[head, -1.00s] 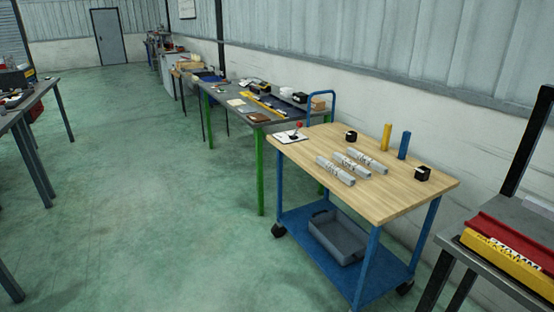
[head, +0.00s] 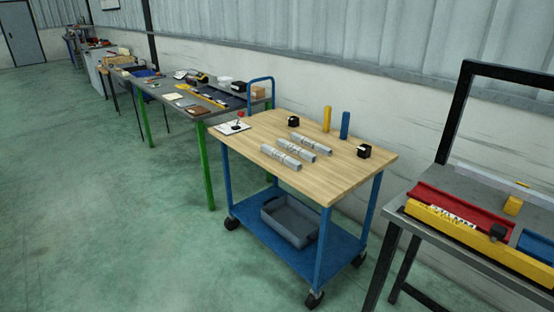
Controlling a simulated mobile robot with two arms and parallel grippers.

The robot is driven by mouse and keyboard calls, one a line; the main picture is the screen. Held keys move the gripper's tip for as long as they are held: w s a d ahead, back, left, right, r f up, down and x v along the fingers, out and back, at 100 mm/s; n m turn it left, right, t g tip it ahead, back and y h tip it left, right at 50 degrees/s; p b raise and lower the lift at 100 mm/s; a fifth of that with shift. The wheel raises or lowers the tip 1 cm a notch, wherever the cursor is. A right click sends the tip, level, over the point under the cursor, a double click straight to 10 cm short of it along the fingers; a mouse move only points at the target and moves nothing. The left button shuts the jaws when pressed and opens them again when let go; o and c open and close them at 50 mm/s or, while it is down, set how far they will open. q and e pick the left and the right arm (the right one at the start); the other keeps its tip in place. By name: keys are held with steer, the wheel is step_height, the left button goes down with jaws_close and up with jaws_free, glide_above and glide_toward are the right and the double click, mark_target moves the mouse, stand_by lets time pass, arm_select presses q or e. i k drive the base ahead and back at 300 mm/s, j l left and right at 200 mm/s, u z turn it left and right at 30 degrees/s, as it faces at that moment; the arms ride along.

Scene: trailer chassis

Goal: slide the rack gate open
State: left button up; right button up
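A grey bench (head: 391,214) with a black frame (head: 457,112) stands at the right edge of the head view. On it are a red channel-like piece (head: 445,206), a long yellow bar (head: 470,236) with a printed label along its front, and a small black block (head: 498,232). A blue piece (head: 537,244) is cut off by the picture's right edge. I cannot tell which of these parts is the rack gate, or whether it is open or closed. Neither of my grippers is in view.
A wooden-topped blue cart (head: 350,176) stands left of the grey bench, with grey bars (head: 281,158), yellow and blue posts and black blocks on top. A grey bin (head: 289,222) sits on its lower shelf. The green floor (head: 110,230) at the left is open.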

mark_target(541, 272)
steer(key=z, duration=1.25)
